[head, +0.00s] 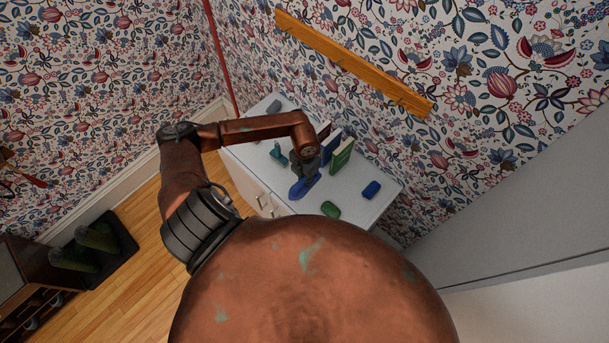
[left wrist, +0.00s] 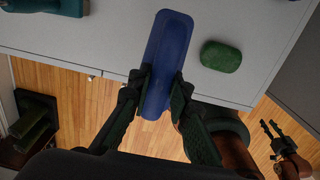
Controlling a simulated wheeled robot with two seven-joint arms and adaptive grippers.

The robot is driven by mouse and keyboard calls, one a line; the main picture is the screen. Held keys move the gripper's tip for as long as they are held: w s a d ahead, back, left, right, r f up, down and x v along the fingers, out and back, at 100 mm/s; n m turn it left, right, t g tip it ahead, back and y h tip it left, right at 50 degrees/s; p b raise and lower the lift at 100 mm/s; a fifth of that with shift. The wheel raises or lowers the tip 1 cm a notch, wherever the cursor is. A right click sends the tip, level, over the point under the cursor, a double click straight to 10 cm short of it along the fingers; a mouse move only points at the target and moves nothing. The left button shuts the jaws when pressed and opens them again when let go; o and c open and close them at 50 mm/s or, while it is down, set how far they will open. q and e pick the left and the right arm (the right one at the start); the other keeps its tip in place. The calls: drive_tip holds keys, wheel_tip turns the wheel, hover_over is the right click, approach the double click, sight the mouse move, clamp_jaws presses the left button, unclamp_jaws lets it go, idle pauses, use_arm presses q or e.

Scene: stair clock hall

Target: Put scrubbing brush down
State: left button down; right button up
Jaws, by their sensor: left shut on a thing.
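The scrubbing brush is a long blue block (head: 303,188), and it also shows in the left wrist view (left wrist: 167,50). My left gripper (head: 304,174) is shut on it, with one finger on each side of the brush in the left wrist view (left wrist: 160,88). The brush is at the front edge of the white cabinet top (head: 245,153), its far part over the top and its near part past the edge. I cannot tell whether it touches the surface. My right gripper (left wrist: 270,127) shows small at the right of the left wrist view, its fingers apart and empty.
On the cabinet top are a green soap-like block (head: 330,209), a dark blue block (head: 371,189), upright books (head: 341,155), a teal object (head: 278,152) and a dark grey object (head: 273,107). Bare surface shows between them. A wooden rail (head: 352,62) crosses the wall above.

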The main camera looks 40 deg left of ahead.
use_arm(q)
drive_tip(key=f, duration=0.1)
drive_tip(key=w+a+f, duration=0.2)
drive_tip(key=f, duration=0.1)
drive_tip(key=shift+w+a+f+p, duration=0.1)
drive_tip(key=shift+w+a+p, duration=0.1)
drive_tip(key=shift+p, duration=0.2)
drive_tip(key=f, duration=0.1)
drive_tip(key=f+p, duration=0.1)
drive_tip(key=w+f, duration=0.1)
drive_tip(key=f, duration=0.1)
drive_tip(key=shift+a+p, duration=0.35)
drive_tip(key=shift+a, duration=0.05)
drive_tip(key=shift+f, duration=0.35)
drive_tip(key=c, duration=1.8)
unclamp_jaws()
drive_tip(key=shift+a, duration=0.1)
wheel_tip(320, 180, up, 12)
drive_tip(key=b, duration=0.3)
